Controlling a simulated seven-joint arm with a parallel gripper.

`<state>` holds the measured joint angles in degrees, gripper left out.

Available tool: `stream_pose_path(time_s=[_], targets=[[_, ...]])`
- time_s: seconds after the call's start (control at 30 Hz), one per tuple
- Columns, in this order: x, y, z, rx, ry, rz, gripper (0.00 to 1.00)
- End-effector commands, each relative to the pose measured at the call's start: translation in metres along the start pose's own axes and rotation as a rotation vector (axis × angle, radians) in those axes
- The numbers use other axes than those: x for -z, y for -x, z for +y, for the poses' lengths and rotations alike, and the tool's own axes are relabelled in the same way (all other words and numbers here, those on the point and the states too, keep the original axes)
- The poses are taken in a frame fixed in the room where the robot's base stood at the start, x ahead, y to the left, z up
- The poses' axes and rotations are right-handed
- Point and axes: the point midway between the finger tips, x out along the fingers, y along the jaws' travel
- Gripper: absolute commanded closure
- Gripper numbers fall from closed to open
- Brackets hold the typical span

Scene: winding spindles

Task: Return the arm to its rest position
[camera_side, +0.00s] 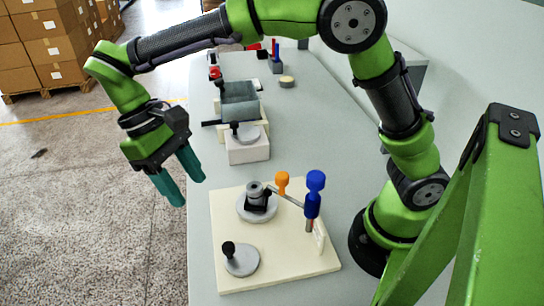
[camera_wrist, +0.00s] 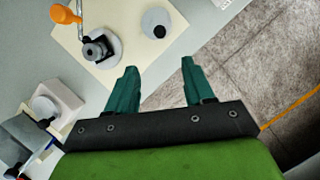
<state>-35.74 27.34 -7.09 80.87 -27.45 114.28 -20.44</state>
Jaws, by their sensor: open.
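My gripper (camera_side: 184,184) hangs off the left edge of the table, over the floor, with its teal fingers apart and pointing down. In the wrist view its two fingers (camera_wrist: 156,80) are spread with nothing between them. The gripper is left of the cream board (camera_side: 273,272) and touches nothing.
Small tools and a tape roll (camera_side: 287,81) lie at the far end. Cardboard boxes (camera_side: 55,45) stand on the floor. The floor beside the table is clear.

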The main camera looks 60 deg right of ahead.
Motion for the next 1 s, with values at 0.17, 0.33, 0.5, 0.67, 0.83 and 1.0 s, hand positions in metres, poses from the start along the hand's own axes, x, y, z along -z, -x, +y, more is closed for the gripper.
stream_pose_path(time_s=[0.17,0.33,0.5,0.67,0.83,1.0], targets=[[0.0,0.001,0.0,0.0,0.0,-0.001,0.48],[0.001,0.001,0.0,-0.002,-0.005,0.005,0.48],[0.01,-0.013,0.004,-0.012,0.002,0.049,0.48],[-0.001,-0.014,0.029,0.045,-0.013,0.172,0.48],[-0.025,-0.006,0.064,0.141,-0.079,0.342,0.48],[-0.058,-0.001,0.103,0.239,-0.185,0.552,0.48]])
